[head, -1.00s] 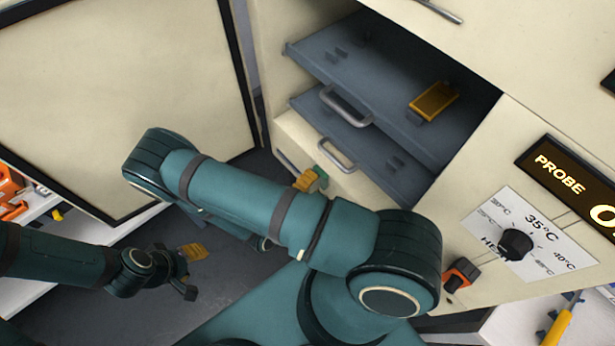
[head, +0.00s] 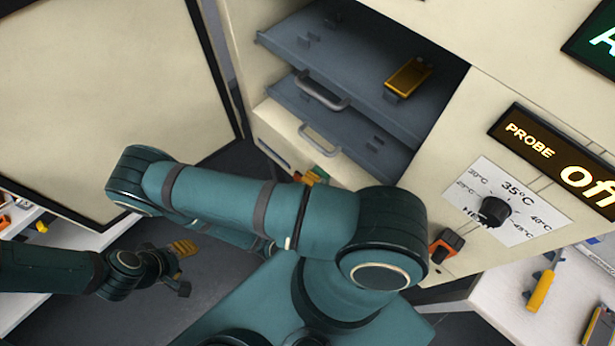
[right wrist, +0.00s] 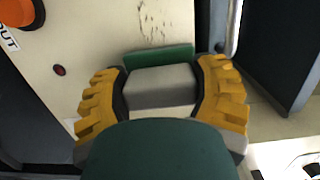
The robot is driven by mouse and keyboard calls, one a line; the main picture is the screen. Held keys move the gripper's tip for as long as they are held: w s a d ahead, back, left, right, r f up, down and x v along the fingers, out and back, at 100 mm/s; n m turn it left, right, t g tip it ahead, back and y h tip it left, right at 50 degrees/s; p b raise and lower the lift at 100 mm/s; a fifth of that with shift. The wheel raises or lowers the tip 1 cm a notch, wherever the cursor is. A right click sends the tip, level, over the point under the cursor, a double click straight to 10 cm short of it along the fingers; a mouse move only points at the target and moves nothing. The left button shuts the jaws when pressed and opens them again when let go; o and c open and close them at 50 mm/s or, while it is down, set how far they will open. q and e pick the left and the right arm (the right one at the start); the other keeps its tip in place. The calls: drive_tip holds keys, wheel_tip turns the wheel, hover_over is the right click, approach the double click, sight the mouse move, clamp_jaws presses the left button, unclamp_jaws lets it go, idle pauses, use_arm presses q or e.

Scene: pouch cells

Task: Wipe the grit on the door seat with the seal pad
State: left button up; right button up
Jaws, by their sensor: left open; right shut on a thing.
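The seal pad (right wrist: 160,88), a grey block with a green face, is gripped between the yellow fingers of my right gripper (right wrist: 162,72) in the right wrist view. The green face points toward the cream door seat (right wrist: 95,35). Dark specks of grit (right wrist: 152,20) lie on the seat just beyond the pad; I cannot tell whether the pad touches it. In the head view my right gripper (head: 312,178) is mostly hidden behind my arm, close to the cabinet front below the lower handle. My left gripper (head: 183,262) is open and empty over the dark floor.
The cabinet's grey shelves (head: 300,45) are exposed, with a yellow cell (head: 408,77) on the upper one. The big door (head: 90,90) stands open at left. A dial (head: 495,211) and an orange-black switch (head: 446,244) are at right. A side table (head: 490,315) holds tools.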

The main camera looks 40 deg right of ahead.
sight(290, 149)
drive_tip(key=shift+w+a+b, duration=0.2)
drive_tip(key=shift+w+b, duration=0.2)
drive_tip(key=shift+w, duration=1.5)
drive_tip(key=shift+w+a+b, duration=0.2)
drive_tip(key=shift+w+b, duration=0.15)
drive_tip(key=shift+w, duration=1.5)
drive_tip(key=shift+w+b, duration=0.4)
drive_tip(key=shift+w, duration=1.5)
drive_tip(key=w+v, duration=0.1)
drive_tip(key=v, duration=0.5)
drive_tip(key=shift+s+a+b, duration=0.1)
drive_tip(key=shift+a+b, duration=0.05)
drive_tip(key=shift+b, duration=0.15)
drive_tip(key=shift+v, duration=1.4)
drive_tip(key=shift+w, duration=0.25)
